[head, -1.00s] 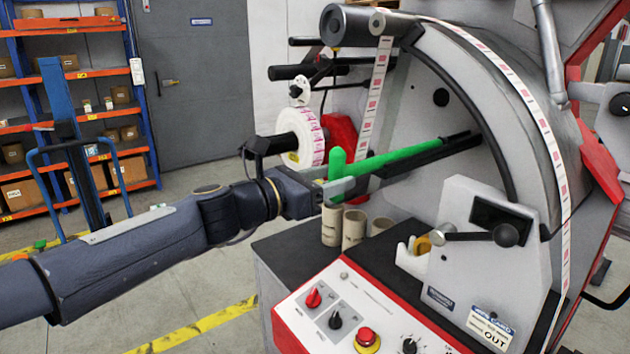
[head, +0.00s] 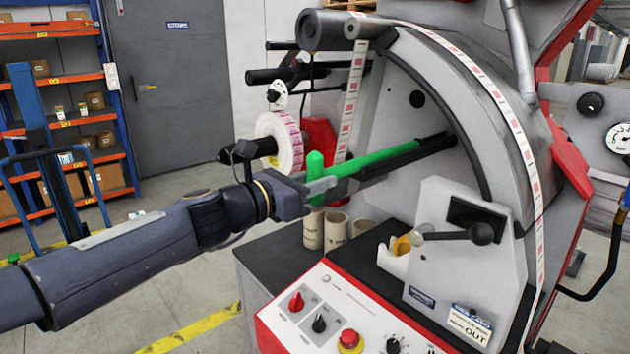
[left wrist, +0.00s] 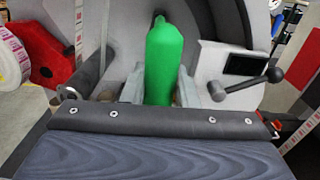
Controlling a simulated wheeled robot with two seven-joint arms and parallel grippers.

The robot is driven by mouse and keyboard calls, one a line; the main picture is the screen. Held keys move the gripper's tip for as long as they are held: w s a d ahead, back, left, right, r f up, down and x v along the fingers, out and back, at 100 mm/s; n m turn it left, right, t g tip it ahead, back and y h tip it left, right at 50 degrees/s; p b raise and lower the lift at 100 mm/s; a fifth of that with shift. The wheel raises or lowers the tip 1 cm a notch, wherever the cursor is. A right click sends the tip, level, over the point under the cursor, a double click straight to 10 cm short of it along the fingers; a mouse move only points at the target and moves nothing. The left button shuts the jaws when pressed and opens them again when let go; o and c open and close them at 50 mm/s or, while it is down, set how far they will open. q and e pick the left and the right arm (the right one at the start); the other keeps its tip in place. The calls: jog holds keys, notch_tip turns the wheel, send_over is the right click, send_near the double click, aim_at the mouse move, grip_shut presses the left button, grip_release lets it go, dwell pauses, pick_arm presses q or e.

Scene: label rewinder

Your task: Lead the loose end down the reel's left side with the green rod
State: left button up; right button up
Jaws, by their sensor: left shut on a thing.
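My left gripper (head: 322,188) is shut on the green rod (head: 376,160). The rod's thick upright end is at the jaws, and its shaft points right toward the machine's grey face. In the left wrist view the green end (left wrist: 163,62) stands between the two fingers. The label reel (head: 284,141), white with pink print, sits on a dark spindle left of and behind the rod. The label strip (head: 350,100) hangs from the top roller and passes behind the rod; its lower end is hidden. I cannot tell whether rod and strip touch. My right gripper is out of view.
A dark bar (head: 405,157) runs close along the rod. Several cardboard cores (head: 335,228) stand below the gripper on the black top. The red-edged control panel (head: 340,310) is in front. A black-knobbed lever (head: 482,234) sticks out at right. Another strip (head: 505,110) runs over the curved guard.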

aim_at(309, 160)
pick_arm(q)
jog(key=shift+r+p, duration=1.5)
jog(key=shift+r, duration=0.05)
grip_shut()
jog(key=shift+r, duration=0.15)
jog(key=shift+r+p, duration=0.45)
jog(key=shift+p, duration=0.15)
jog(key=shift+b+v, duration=0.4)
jog(key=shift+v, duration=2.3)
jog(key=v, duration=2.1)
jog(key=shift+s+a, duration=0.2)
jog(key=shift+a, duration=0.05)
